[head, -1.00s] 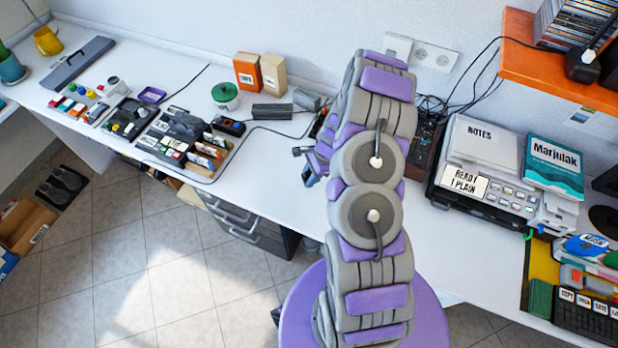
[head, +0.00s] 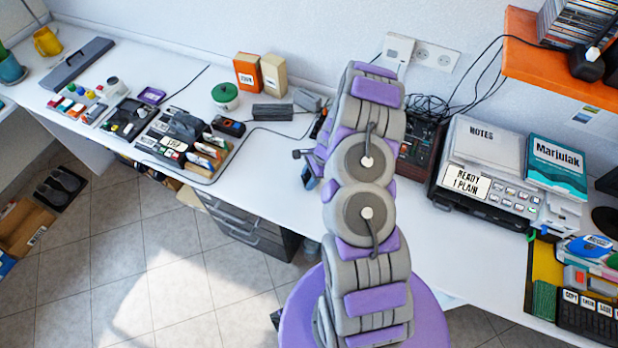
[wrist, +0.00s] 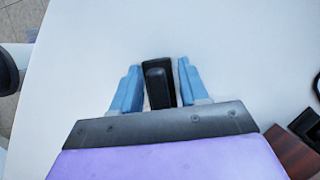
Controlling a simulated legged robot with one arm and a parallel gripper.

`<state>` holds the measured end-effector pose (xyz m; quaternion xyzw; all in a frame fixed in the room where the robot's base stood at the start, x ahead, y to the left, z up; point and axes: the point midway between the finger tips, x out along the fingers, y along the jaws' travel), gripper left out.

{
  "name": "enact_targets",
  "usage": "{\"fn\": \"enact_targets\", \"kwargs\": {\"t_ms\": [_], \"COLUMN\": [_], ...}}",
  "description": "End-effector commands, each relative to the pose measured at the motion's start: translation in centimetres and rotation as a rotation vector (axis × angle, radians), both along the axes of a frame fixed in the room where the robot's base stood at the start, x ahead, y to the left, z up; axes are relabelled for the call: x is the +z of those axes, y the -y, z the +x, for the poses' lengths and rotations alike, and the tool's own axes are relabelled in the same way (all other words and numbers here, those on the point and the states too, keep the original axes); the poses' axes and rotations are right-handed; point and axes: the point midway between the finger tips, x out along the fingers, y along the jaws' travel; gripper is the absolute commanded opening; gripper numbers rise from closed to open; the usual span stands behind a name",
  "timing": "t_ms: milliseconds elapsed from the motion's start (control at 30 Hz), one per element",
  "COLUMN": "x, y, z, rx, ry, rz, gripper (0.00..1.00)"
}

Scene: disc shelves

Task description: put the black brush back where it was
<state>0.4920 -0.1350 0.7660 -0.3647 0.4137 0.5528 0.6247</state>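The black brush (wrist: 158,84) is between the blue fingers of my gripper (wrist: 160,72) in the wrist view. The fingers lie close along both its sides, and it looks held, though a thin gap seems to show on the right. Its underside is hidden, so I cannot tell whether it touches the white desk (wrist: 230,60). In the head view my gripper (head: 309,176) is mostly hidden behind my arm, with only a blue part showing over the desk; the brush cannot be made out there.
A printer (head: 482,190) with notes and a teal book (head: 557,167) stands right of my arm. An orange shelf (head: 560,70) overhangs at upper right. Left are a black organizer (head: 180,135) and a green pot (head: 225,96).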

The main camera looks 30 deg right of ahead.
Motion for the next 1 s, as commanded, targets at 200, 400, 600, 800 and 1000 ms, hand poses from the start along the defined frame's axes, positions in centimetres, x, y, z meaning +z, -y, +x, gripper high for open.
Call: {"fn": "enact_targets", "kwargs": {"t_ms": [200, 400, 600, 800, 1000], "x": [0.0, 0.1, 2.2, 6.1, 9.3], "y": [0.1, 0.1, 1.0, 2.7, 4.0], "z": [0.0, 0.0, -0.1, -0.2, -0.4], "rx": [0.0, 0.0, -0.001, -0.001, -0.001], "ry": [0.0, 0.0, 0.002, 0.006, 0.003], "rz": [0.001, 0.001, 0.0, -0.003, -0.001], "gripper": [0.59, 0.59, 0.59, 0.59, 0.59]}}
